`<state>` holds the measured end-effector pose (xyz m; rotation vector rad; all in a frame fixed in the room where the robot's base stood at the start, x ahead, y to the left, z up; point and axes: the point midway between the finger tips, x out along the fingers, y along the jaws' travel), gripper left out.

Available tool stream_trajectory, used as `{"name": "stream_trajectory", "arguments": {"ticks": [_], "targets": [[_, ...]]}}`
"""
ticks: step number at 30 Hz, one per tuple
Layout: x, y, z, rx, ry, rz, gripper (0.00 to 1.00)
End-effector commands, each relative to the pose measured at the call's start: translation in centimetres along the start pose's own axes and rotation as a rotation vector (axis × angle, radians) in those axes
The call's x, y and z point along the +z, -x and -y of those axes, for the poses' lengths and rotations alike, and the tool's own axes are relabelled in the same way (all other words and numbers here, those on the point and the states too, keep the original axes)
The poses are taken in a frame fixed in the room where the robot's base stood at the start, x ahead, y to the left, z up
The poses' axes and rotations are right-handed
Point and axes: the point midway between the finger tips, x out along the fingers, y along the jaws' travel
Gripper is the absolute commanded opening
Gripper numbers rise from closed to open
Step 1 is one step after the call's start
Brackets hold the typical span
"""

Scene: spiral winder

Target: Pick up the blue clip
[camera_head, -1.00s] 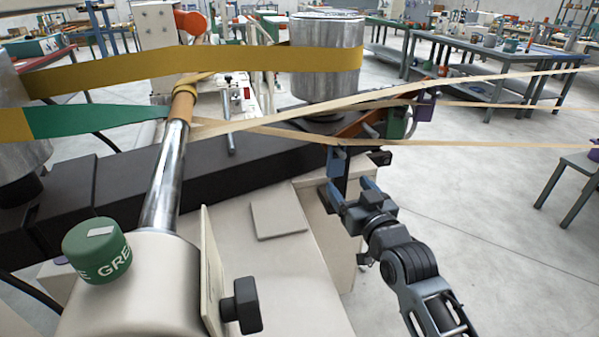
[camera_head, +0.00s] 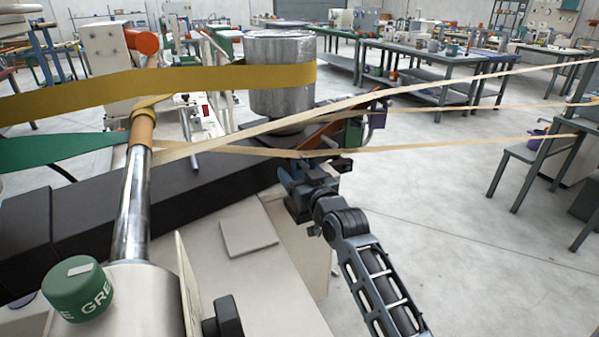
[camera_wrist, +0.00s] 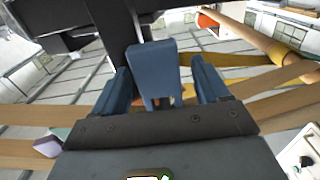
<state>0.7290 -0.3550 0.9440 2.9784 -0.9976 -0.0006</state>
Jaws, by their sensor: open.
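The blue clip (camera_wrist: 153,72) stands between the two blue fingers of my gripper (camera_wrist: 160,66) in the wrist view. The gripper is open around it. The clip lies nearer the left finger and a gap shows at the right finger; whether it touches the left one I cannot tell. In the head view my gripper (camera_head: 300,172) is at the dark end of the machine arm, just under the tan strips. There the clip is mostly hidden by my gripper and cannot be told apart from the blue fingers.
Tan strips (camera_head: 400,146) run close above my gripper to the right. A metal roller (camera_head: 282,88) with a mustard band (camera_head: 160,84) stands behind. A dark beam (camera_head: 90,212) and a pale machine housing (camera_head: 255,205) lie left. Open floor (camera_head: 450,240) is at right.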

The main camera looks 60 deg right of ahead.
Motion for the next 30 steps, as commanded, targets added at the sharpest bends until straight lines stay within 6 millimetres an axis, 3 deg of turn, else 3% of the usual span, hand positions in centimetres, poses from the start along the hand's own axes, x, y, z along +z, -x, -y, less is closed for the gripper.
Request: {"name": "stream_trajectory", "arguments": {"ticks": [5,23,30], "targets": [[0.02,0.0,0.0,0.0,0.0,0.0,0.74],[0.0,0.02,0.0,0.0,-0.001,0.0,0.19],[0.01,0.02,0.0,0.0,-0.001,-0.001,0.19]]}}
